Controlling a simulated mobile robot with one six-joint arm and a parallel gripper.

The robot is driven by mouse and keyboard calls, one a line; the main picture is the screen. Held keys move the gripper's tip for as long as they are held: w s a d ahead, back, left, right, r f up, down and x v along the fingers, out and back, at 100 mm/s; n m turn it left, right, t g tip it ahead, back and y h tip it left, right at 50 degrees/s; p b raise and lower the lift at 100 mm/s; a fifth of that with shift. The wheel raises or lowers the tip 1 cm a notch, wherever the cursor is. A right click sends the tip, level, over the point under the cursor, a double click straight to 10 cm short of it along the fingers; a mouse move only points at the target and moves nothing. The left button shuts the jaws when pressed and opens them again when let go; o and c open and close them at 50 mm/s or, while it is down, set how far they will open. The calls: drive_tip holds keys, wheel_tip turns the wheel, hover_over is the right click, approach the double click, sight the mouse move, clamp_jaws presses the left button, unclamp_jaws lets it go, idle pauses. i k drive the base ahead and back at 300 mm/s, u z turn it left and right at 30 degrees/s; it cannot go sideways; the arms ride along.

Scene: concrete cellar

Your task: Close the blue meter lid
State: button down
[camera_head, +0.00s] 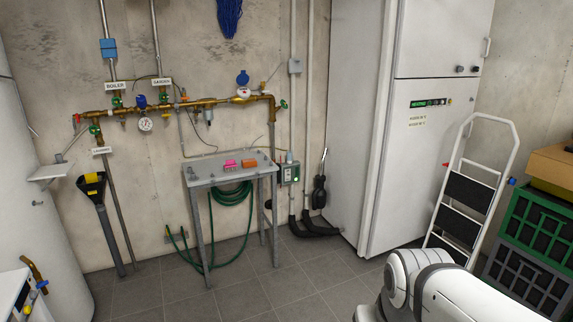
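A water meter (243,92) with a pale round face sits on the brass pipe run along the back wall. Its round blue lid (242,77) stands up above the face, so the lid is open. My gripper is not in view. Only white rounded links of my arm show at the bottom right, well apart from the meter.
A small grey table (205,178) stands below the pipes, with a pink and an orange item on top. A green hose (232,207) hangs at it. A tall white cabinet (415,130), a step ladder (475,190) and stacked crates (535,235) stand right. The tiled floor is clear in front.

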sight(242, 79)
drive_tip(key=i, duration=1.7)
drive_tip(key=u, duration=0.3)
drive_tip(key=i, duration=1.55)
drive_tip(key=u, duration=0.4)
drive_tip(key=i, duration=1.05)
drive_tip(key=u, duration=0.2)
